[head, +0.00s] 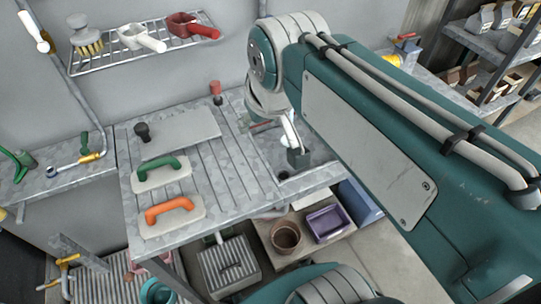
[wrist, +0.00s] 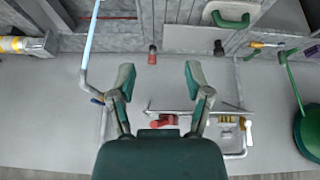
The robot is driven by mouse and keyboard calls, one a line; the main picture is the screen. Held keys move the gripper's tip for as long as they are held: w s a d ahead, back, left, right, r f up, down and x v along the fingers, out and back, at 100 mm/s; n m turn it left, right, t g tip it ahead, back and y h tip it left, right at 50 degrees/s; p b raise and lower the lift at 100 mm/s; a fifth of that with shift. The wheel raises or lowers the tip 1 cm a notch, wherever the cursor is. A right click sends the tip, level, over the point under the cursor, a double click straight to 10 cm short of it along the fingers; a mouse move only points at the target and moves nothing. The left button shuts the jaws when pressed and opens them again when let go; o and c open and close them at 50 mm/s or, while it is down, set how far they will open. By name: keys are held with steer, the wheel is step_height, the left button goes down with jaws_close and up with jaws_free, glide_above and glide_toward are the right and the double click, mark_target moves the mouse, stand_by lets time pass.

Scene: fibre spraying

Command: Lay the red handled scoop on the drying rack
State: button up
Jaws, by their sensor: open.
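The red handled scoop (head: 187,25) lies on the wire drying rack (head: 140,52) on the back wall, at its right end in the head view. In the wrist view the scoop (wrist: 160,121) shows beyond my gripper's base, partly hidden, with the rack (wrist: 190,113) beside it. My gripper (wrist: 160,75) is open, with nothing between its fingers. It is apart from the scoop. In the head view my gripper is mostly hidden by my arm, over the bench near the sink.
A white scoop (head: 140,37) and a brush (head: 84,38) share the rack. The bench holds a green-handled float (head: 161,172), an orange-handled float (head: 170,210), a flat grey sheet (head: 180,130) and a red-topped knob (head: 216,90). Stocked shelves (head: 490,60) stand at right.

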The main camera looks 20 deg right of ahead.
steer(key=s+f+m, duration=0.1)
steer(key=s+f, duration=0.4)
steer(key=f, duration=0.1)
steer(key=shift+s+f, duration=0.35)
stand_by(0.8)
